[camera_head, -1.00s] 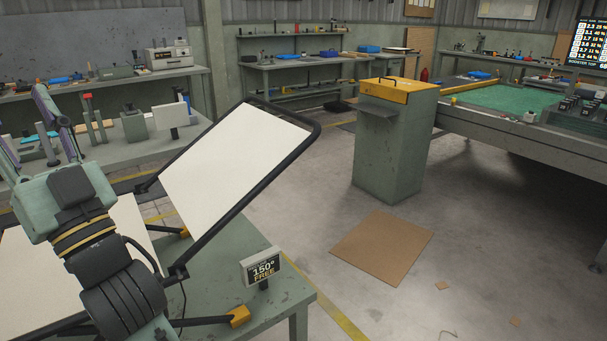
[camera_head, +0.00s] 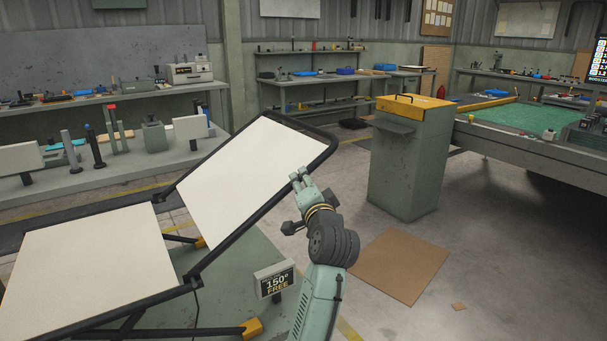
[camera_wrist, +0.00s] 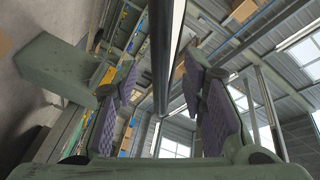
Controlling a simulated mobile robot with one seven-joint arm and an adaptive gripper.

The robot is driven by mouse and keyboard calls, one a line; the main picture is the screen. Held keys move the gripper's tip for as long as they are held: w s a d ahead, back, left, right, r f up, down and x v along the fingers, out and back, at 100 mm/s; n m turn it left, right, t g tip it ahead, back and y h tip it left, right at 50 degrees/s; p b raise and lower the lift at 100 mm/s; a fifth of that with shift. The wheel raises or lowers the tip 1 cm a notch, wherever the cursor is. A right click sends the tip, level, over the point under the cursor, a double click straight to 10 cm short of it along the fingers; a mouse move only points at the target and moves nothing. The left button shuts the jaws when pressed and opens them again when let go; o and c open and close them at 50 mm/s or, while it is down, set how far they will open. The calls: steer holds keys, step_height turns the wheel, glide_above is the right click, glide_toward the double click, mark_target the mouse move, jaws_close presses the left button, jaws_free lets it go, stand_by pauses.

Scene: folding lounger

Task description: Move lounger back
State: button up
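The lounger has a white backrest panel (camera_head: 235,180) in a black tube frame, tilted up to the right. Its white seat panel (camera_head: 85,265) lies lower at the left. My gripper (camera_head: 298,177) is at the right side rail of the backrest, near its upper part. In the wrist view my gripper (camera_wrist: 163,100) is open, with purple ribbed pads on both fingers. The dark frame tube (camera_wrist: 163,55) runs between the spread fingers, and neither pad visibly presses on it. A small sign (camera_head: 275,280) reading "150° FREE" stands at the lounger's near right side.
A green cabinet with a yellow top (camera_head: 405,160) stands to the right. A brown mat (camera_head: 400,265) lies on open floor. A workbench with tools (camera_head: 100,165) is behind the lounger.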

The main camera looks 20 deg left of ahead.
steer(key=p+x, duration=0.1)
steer(key=x, duration=0.4)
steer(key=shift+w, duration=0.15)
steer(key=shift+c, duration=0.6)
jaws_close()
